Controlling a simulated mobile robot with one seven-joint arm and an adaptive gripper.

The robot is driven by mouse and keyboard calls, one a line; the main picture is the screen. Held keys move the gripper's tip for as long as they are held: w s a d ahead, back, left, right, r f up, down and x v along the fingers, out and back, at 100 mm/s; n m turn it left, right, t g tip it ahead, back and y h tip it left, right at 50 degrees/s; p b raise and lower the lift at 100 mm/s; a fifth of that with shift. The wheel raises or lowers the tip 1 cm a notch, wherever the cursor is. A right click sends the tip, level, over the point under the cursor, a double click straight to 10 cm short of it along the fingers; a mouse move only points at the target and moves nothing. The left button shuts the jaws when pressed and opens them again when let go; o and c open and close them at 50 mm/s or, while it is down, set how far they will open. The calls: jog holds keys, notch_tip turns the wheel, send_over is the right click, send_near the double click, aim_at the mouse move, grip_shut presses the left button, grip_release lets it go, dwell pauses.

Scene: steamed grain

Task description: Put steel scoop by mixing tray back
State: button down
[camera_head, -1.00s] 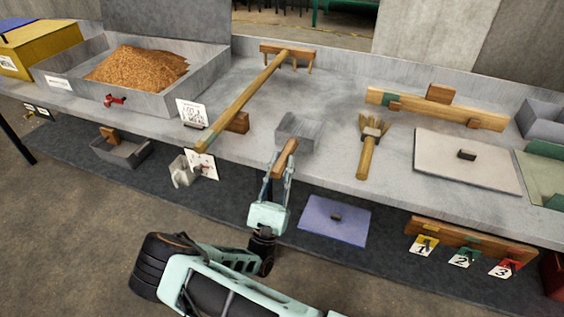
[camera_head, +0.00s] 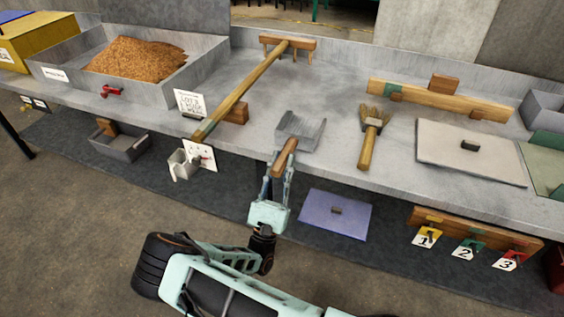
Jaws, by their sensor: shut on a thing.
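The steel scoop (camera_head: 301,131) is a grey open pan with a brown wooden handle. It is at the front edge of the grey counter, with its handle pointing toward me. My gripper (camera_head: 282,172) is shut on the scoop's handle. I cannot tell whether the pan touches the counter top. The mixing tray (camera_head: 196,72) is a large grey tray at the left end of the counter, holding a heap of brown grain (camera_head: 136,60). The scoop is to the right of the tray, apart from it.
A long wooden rake (camera_head: 240,92) lies between tray and scoop. A brush (camera_head: 369,146) and a flat grey lid (camera_head: 440,165) lie to the right. A blue plate (camera_head: 336,228) and a small grey bin (camera_head: 128,147) are below the counter. A card (camera_head: 190,102) stands near the tray.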

jog(key=shift+f, duration=0.3)
jog(key=c, duration=1.7)
grip_release()
jog(key=shift+o, duration=0.2)
jog(key=shift+f, duration=0.15)
jog(key=v, duration=1.1)
jog(key=shift+s+a+f, duration=0.15)
jog(key=shift+s+f, duration=0.05)
jog(key=shift+s, duration=0.15)
